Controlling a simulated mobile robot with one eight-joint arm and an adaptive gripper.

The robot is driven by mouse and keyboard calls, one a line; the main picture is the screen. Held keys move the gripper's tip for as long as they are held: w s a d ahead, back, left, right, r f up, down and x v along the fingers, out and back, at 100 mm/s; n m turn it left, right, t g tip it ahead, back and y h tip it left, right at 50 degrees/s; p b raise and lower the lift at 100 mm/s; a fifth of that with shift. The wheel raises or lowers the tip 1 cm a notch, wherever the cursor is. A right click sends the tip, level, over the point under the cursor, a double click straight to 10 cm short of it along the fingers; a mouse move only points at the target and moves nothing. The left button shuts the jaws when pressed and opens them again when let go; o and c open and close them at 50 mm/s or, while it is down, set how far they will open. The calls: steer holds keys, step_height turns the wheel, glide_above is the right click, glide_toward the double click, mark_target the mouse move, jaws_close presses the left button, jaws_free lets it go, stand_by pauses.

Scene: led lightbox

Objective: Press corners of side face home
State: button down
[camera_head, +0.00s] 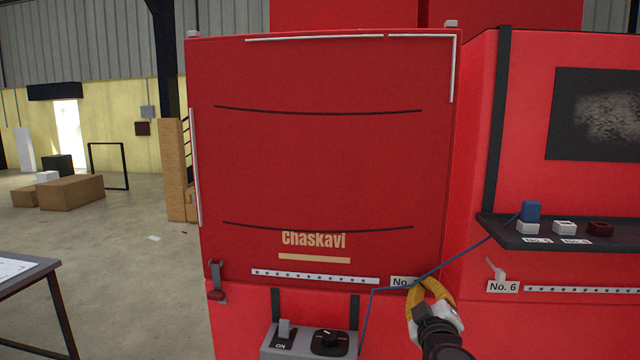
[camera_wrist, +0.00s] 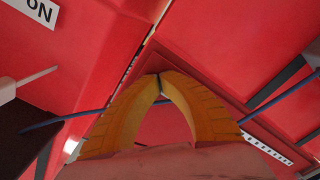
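The red face (camera_head: 320,165) of the lightbox fills the middle of the head view, with "Chaskavi" printed low on it and two dark curved lines across it. White strips (camera_head: 420,35) run along parts of its top edge, down the upper right corner and along the left edge (camera_head: 195,165). My gripper (camera_head: 430,283) with yellow fingers is at the lower right corner, partly over a "No." label. In the wrist view my fingers (camera_wrist: 160,82) meet at the tips, with nothing visible between them, in front of red panels and a seam. Whether the tips touch the face cannot be told.
A grey control box (camera_head: 310,342) with a switch and a dial sits below the face. A blue cable (camera_head: 450,262) runs past my gripper to a blue block (camera_head: 530,211) on a dark shelf (camera_head: 520,236) at right. A table (camera_head: 50,268) stands at left; open floor lies behind it.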

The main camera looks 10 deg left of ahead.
steer(key=shift+s, duration=1.35)
steer(key=s, duration=0.4)
